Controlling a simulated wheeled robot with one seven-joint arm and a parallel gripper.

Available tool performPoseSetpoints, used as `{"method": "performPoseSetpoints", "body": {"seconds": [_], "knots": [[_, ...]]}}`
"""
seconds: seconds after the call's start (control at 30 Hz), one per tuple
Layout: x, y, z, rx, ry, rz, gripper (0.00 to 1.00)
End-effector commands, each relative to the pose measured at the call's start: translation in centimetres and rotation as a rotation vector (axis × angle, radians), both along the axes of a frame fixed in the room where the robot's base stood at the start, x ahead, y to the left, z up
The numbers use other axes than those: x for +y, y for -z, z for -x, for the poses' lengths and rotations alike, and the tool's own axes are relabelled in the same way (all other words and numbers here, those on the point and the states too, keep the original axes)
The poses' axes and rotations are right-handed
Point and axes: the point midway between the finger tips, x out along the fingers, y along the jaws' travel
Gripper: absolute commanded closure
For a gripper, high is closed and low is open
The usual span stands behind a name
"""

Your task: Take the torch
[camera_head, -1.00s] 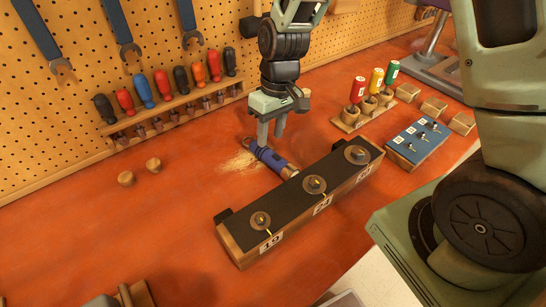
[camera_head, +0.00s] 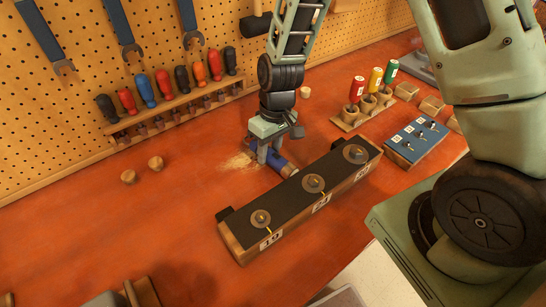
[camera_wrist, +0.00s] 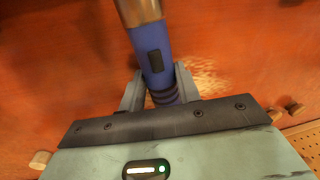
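The torch (camera_head: 281,165) is a blue cylinder with a metallic end, lying on the orange bench just behind the dark-topped block. My gripper (camera_head: 268,155) is down over its rear part, pointing at the bench. In the wrist view the blue torch body (camera_wrist: 149,48) with a dark switch runs between the two fingers of my gripper (camera_wrist: 163,92). One finger is on each side, very close to the body. I cannot tell whether they press on it. Part of the torch is hidden by the gripper in the head view.
The wooden block (camera_head: 300,200) with several round discs and number labels is close in front of the torch. A screwdriver rack (camera_head: 175,118) stands along the pegboard. Coloured-handled tools (camera_head: 372,92) and a blue switch panel (camera_head: 417,140) are to the right.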

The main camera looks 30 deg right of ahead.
Motion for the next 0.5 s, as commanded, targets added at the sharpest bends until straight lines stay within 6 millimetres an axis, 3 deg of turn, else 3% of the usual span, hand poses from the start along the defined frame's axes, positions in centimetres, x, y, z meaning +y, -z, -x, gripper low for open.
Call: {"method": "performPoseSetpoints", "body": {"seconds": [0.3, 0.5], "knots": [[0.0, -0.3, -0.1, -0.002, 0.000, 0.000, 0.95], [0.0, -2.0, -0.1, -0.006, 0.000, 0.000, 0.95]]}}
